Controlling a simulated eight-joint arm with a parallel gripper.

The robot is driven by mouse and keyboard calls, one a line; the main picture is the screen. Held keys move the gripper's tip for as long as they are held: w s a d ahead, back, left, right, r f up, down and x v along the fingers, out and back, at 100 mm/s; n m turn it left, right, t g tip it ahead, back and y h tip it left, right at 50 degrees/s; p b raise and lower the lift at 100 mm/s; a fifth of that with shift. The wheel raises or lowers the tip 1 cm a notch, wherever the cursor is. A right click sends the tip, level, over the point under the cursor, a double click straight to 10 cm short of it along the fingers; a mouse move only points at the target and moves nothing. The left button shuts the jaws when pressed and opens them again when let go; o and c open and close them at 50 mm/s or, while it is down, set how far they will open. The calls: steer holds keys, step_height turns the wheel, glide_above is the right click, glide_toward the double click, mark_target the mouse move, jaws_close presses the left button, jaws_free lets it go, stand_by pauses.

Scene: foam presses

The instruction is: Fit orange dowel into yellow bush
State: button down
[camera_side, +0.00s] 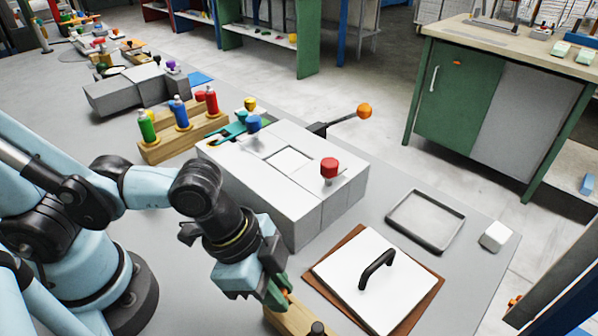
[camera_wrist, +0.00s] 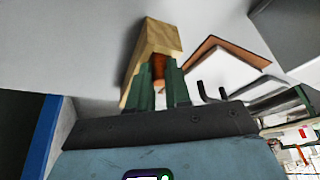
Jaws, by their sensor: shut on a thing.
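My gripper (camera_side: 277,291) is low at the front of the table, pointing down, its green fingers shut on the orange dowel (camera_side: 287,292). Only a small part of the dowel shows between the fingers; it also shows in the wrist view (camera_wrist: 159,68). The dowel is at a wooden block (camera_side: 290,318); I cannot tell whether it sits in the block or is clear of it. A small yellow piece (camera_side: 250,103) stands at the back of the grey press (camera_side: 300,228), beside a blue one (camera_side: 253,122). I cannot tell whether the yellow piece is the bush.
The press has a red knob (camera_side: 329,168) and a lever with an orange ball (camera_side: 364,111). A white lid with a black handle (camera_side: 375,270) lies right of my gripper. An empty grey tray (camera_side: 458,237) is beyond it. A bottle rack (camera_side: 155,151) stands left of the press.

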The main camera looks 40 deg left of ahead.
steer(key=shift+r, duration=0.2)
steer(key=shift+r, duration=4.6)
steer(key=w+a+f, duration=0.1)
steer(key=w+a, duration=0.3)
steer(key=a, duration=0.8)
steer(key=shift+a+f, duration=0.15)
steer(key=shift+f, duration=1.95)
steer(key=shift+a+f, duration=0.1)
steer(key=shift+f, duration=1.95)
steer(key=shift+f, duration=0.1)
steer(key=c, duration=1.1)
jaws_free()
steer(key=shift+o, duration=0.2)
